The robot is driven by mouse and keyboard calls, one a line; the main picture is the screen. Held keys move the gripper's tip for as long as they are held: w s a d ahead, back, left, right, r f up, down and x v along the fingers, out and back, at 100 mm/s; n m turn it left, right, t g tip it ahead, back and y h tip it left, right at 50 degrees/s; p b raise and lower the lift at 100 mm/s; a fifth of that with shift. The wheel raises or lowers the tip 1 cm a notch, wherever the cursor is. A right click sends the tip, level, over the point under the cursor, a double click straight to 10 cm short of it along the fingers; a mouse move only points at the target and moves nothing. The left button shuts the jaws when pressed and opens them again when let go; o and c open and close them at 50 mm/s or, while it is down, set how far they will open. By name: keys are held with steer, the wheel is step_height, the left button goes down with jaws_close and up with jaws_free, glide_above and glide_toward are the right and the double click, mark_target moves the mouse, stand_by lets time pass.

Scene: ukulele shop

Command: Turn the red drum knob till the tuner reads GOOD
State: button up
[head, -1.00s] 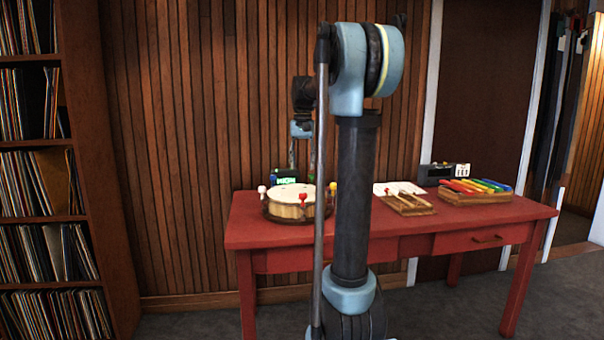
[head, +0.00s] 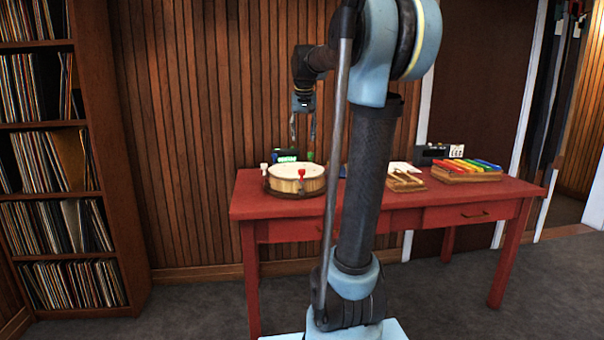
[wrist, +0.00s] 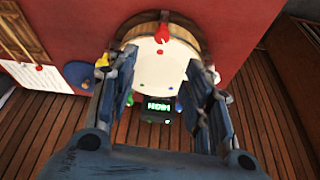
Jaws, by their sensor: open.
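The red knob (head: 301,175) sits on the near side of the round wooden drum (head: 297,186) on the red table. In the wrist view the red knob (wrist: 162,32) shows at the top, on the rim of the pale drum (wrist: 165,60). My gripper (head: 302,148) points down above the drum, with its fingers open. In the wrist view my gripper (wrist: 160,80) has its fingers spread over the drum, empty and apart from the red knob. The tuner (wrist: 157,108) behind the drum has green letters, too small to read surely.
Other knobs ring the drum, including a white one (head: 264,168). A wooden block (head: 405,182) and a coloured xylophone (head: 466,170) stand to the right on the red table (head: 450,197). A record shelf (head: 60,150) is at the left.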

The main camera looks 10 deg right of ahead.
mark_target(302, 170)
steer(key=x, duration=1.7)
steer(key=shift+s+a+f, duration=0.1)
steer(key=shift+a, duration=0.1)
steer(key=c, duration=1.1)
